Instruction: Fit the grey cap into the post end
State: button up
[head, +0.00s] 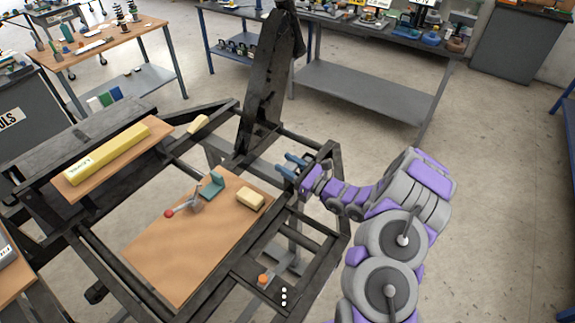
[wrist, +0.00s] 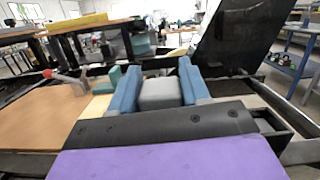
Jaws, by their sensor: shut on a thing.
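My gripper (head: 291,166) reaches in from the right, over the dark frame near the foot of a thick black upright post (head: 261,95). Its two blue fingers (wrist: 158,88) show close in the wrist view, shut on the grey cap (wrist: 160,94), a squarish light grey block between them. The cap is hardly visible in the head view. The upright post also shows in the wrist view (wrist: 228,40), beyond and right of the fingers. I cannot tell which post end takes the cap, or whether the cap touches anything beyond the fingers.
A wooden board (head: 170,250) in the frame holds a red-knobbed lever clamp (head: 183,206), a teal angle block (head: 211,184) and a pale yellow block (head: 250,199). A long yellow box (head: 107,154) lies on a shelf at left. Black rails surround the gripper; clear floor lies at right.

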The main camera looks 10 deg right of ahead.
jog(key=shift+d, duration=0.15)
jog(key=shift+a, duration=0.65)
jog(key=shift+d+p, duration=0.3)
jog(key=shift+d, duration=0.65)
jog(key=shift+d, duration=0.3)
jog(key=shift+a, duration=0.45)
jog(key=shift+f+b, duration=0.45)
jog(key=shift+f, duration=0.65)
jog(key=o, duration=1.2)
jog(key=shift+d, duration=0.1)
